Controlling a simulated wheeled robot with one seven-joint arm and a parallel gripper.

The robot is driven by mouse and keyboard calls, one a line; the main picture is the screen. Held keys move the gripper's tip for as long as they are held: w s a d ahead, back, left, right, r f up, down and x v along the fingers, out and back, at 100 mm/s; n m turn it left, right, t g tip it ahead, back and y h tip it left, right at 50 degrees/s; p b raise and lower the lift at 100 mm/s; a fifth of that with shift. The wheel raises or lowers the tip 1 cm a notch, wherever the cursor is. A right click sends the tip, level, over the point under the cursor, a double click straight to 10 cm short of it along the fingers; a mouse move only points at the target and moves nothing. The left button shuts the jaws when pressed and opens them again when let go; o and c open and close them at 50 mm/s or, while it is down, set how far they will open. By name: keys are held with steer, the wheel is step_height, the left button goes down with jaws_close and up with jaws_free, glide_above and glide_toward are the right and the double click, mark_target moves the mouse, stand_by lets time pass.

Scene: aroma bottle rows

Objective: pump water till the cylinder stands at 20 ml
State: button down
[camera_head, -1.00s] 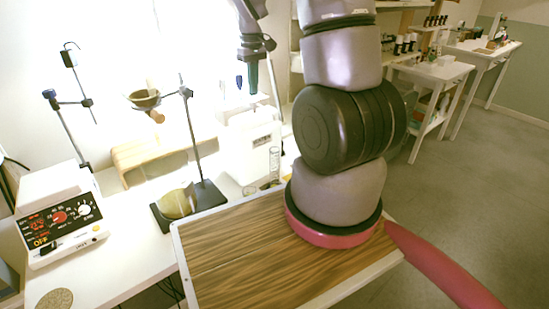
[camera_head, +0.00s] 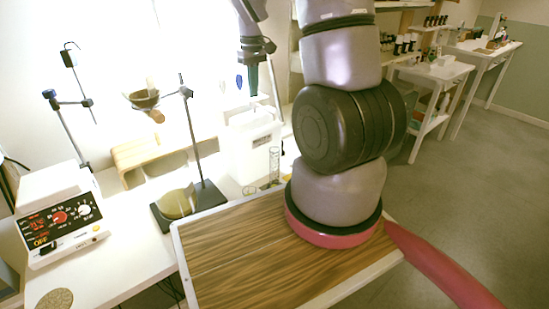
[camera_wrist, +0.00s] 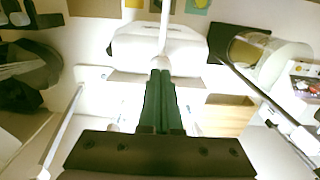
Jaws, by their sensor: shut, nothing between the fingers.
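A clear, narrow graduated cylinder (camera_head: 274,163) stands upright on the white bench, just right of the white box-shaped container (camera_head: 254,150). Its water level is too small to read. My gripper (camera_head: 253,92) points down above the container, its green fingers shut and empty. The wrist view shows the closed green fingertips (camera_wrist: 161,75) side by side, in line with a thin white upright rod (camera_wrist: 165,28) and its rounded tip, over a white body (camera_wrist: 135,50). I cannot tell whether they touch. The cylinder is not clearly identifiable in the wrist view.
A retort stand (camera_head: 192,140) with a dark base and a round yellowish flask (camera_head: 177,203) stands left of the container. A white control box (camera_head: 58,215) with dials sits at the far left. A wood-topped table (camera_head: 235,255) is in front, and open floor lies to the right.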

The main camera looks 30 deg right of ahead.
steer(key=shift+f, duration=1.2)
steer(key=shift+r, duration=1.5)
steer(key=shift+f, duration=1.25)
steer(key=shift+r, duration=1.25)
step_height(320, 180, up, 6)
stand_by(0.3)
stand_by(0.4)
